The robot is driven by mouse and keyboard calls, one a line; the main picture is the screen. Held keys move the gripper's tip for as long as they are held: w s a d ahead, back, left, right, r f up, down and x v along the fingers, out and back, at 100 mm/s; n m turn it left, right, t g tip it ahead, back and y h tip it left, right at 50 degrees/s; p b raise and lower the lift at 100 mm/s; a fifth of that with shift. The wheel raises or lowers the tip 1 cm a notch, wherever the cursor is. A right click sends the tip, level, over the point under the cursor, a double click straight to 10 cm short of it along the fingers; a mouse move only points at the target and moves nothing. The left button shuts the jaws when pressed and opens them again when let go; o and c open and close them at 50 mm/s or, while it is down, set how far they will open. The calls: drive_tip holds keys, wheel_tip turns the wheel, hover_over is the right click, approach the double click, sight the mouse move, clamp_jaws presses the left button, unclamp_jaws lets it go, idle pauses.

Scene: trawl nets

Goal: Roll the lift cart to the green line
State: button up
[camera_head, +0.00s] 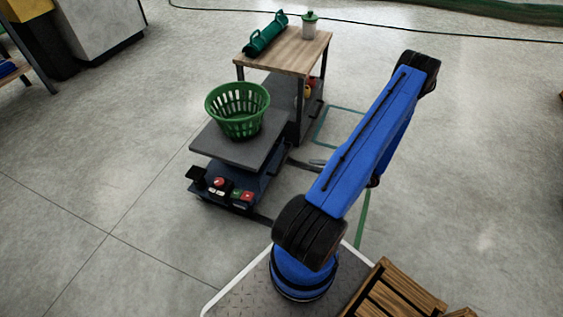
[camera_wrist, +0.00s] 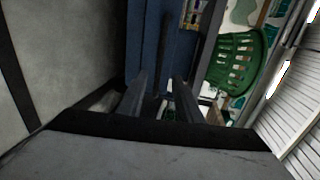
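The lift cart has a dark blue base (camera_head: 232,190) with red and green buttons at its front end. Its dark grey platform (camera_head: 262,152) carries a green slatted basket (camera_head: 237,112), upright; the basket also shows in the wrist view (camera_wrist: 235,62). My gripper (camera_head: 307,164) is beside the cart's right side, mostly hidden by my blue arm. In the wrist view my gripper (camera_wrist: 161,90) has its two fingers apart, with a dark upright bar between them in front of the cart's blue side. Contact cannot be seen. A green line (camera_head: 362,218) runs on the floor, partly behind my arm.
A wood-topped table (camera_head: 290,50) stands close behind the cart, holding a green cylindrical object (camera_head: 265,34) and a lidded jar (camera_head: 309,25). A green floor outline (camera_head: 340,108) lies right of it. A wooden crate (camera_head: 392,292) is at lower right. Floor left of the cart is clear.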

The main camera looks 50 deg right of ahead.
sight(283, 159)
drive_tip(key=x, duration=1.7)
drive_tip(key=shift+w+a, duration=0.1)
clamp_jaws()
